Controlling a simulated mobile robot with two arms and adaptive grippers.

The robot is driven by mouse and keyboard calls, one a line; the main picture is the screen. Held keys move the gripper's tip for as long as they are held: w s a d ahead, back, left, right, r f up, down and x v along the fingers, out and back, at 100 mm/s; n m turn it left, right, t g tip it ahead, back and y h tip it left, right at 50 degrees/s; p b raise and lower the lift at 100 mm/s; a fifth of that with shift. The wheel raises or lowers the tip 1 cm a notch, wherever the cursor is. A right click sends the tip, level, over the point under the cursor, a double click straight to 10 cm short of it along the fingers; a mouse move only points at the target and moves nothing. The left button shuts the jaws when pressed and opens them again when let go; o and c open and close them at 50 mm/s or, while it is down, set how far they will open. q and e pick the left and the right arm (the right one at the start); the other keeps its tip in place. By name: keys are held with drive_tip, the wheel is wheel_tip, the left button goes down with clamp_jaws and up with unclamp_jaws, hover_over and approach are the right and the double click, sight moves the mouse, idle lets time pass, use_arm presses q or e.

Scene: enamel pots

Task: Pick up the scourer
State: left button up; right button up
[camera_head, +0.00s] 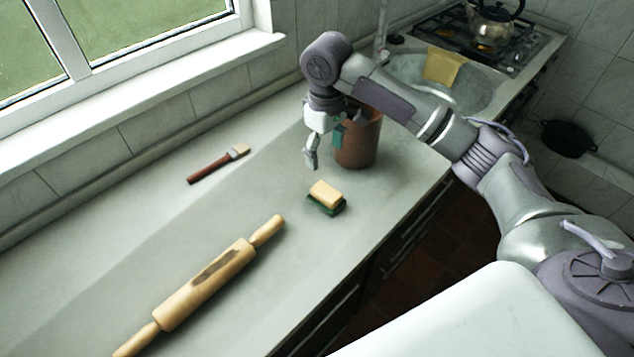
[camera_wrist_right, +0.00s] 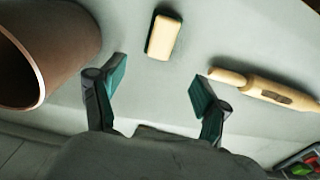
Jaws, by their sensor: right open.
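The scourer (camera_head: 325,197) is a small block with a yellow top and a dark green base. It lies flat on the grey counter, right of the middle in the head view. It also shows at the top middle of the right wrist view (camera_wrist_right: 163,36). My right gripper (camera_head: 322,150) is open and empty above the counter, behind the scourer and apart from it. In the right wrist view my two fingers (camera_wrist_right: 157,88) are spread wide, with the scourer beyond the gap between them. My left gripper is in neither view.
A brown pot (camera_head: 359,145) stands close beside my right gripper. A wooden rolling pin (camera_head: 205,283) and a brush (camera_head: 218,163) lie to the left on the counter (camera_head: 130,235). A sink (camera_head: 470,92) with a yellow cloth (camera_head: 444,66) and a stove with a kettle (camera_head: 492,22) are at the back right.

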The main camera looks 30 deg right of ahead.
hover_over(327, 191)
drive_tip(key=f, duration=0.4)
drive_tip(key=shift+s+f+p, duration=0.2)
drive_tip(key=shift+f+p, duration=0.1)
drive_tip(key=shift+p, duration=0.1)
drive_tip(key=f, duration=0.2)
drive_tip(key=shift+w+f, duration=0.4)
drive_tip(key=shift+f, duration=0.2)
drive_tip(key=shift+f+p, duration=0.5)
drive_tip(key=shift+f, duration=0.15)
wheel_tip(327, 191, down, 3)
drive_tip(key=shift+f+p, duration=0.2)
drive_tip(key=shift+p, duration=0.15)
drive_tip(key=shift+f, duration=0.25)
drive_tip(key=shift+c, duration=1)
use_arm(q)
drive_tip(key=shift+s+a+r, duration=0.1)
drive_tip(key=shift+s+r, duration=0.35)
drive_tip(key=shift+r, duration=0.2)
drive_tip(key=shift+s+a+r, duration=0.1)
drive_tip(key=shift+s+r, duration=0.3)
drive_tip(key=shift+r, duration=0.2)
use_arm(e)
drive_tip(key=c, duration=1)
